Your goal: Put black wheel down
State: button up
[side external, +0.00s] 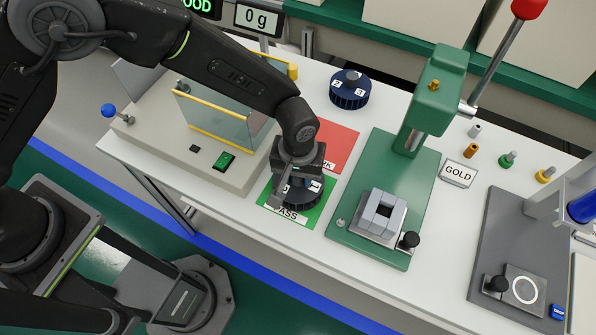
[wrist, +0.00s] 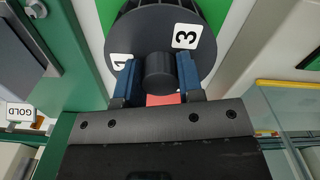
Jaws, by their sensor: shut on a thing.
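The black wheel (side external: 297,194) is a dark round disc with white number labels. It is at the green PASS mat (side external: 316,214) in the side view; I cannot tell whether its underside touches the mat. In the wrist view the wheel (wrist: 197,50) shows labels 1 and 3 and a central knob. My gripper (side external: 294,180) is above the wheel. Its blue-padded fingers are on both sides of the knob in the wrist view (wrist: 160,78), shut on it. The arm hides part of the wheel and mat in the side view.
A red mat (side external: 338,145) lies just behind the green one. A dark blue numbered wheel (side external: 349,90) stands behind that. A green press (side external: 370,225) with a GOLD sign (side external: 458,173) beside it is on the right. A glass-guarded station (side external: 215,125) is on the left.

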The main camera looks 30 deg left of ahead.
jog(key=o, duration=1)
jog(key=shift+f, duration=0.1)
notch_tip(320, 180, up, 12)
jog(key=shift+r, duration=0.2)
